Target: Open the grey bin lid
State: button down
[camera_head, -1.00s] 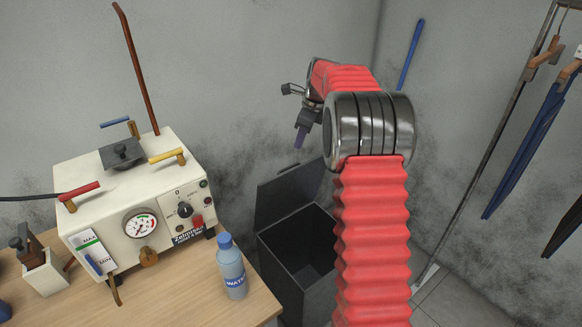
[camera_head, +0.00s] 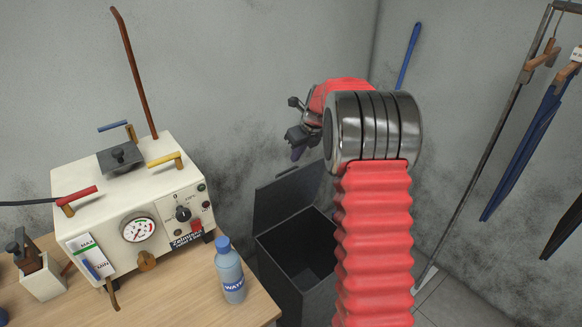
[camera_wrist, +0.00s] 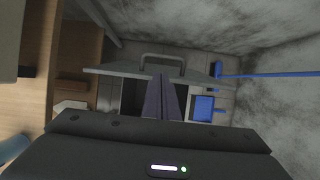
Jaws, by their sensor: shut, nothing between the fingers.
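The grey bin (camera_head: 300,265) stands on the floor right of the wooden table. Its lid (camera_head: 286,198) is raised and leans back towards the wall, and the dark inside shows. In the wrist view the lid (camera_wrist: 110,71) is seen nearly edge-on, with its bar handle (camera_wrist: 163,57) on the far side. My gripper (camera_head: 297,153) is above and behind the bin, over the raised lid. In the wrist view my gripper's fingers (camera_wrist: 161,82) are together and empty, in front of the lid. I cannot tell whether they touch it. My red arm hides the bin's right side.
A white pneumatic device (camera_head: 135,200) and a blue water bottle (camera_head: 230,275) stand on the wooden table (camera_head: 190,295). A clothes rack (camera_head: 490,150) with hanging garments is at the right. A blue-handled tool (camera_head: 409,55) leans in the corner; a blue dustpan (camera_wrist: 204,108) is on the floor.

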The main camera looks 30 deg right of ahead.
aim_at(289, 170)
jog(key=x, duration=1)
jog(key=shift+s, duration=0.1)
jog(key=shift+d, duration=0.1)
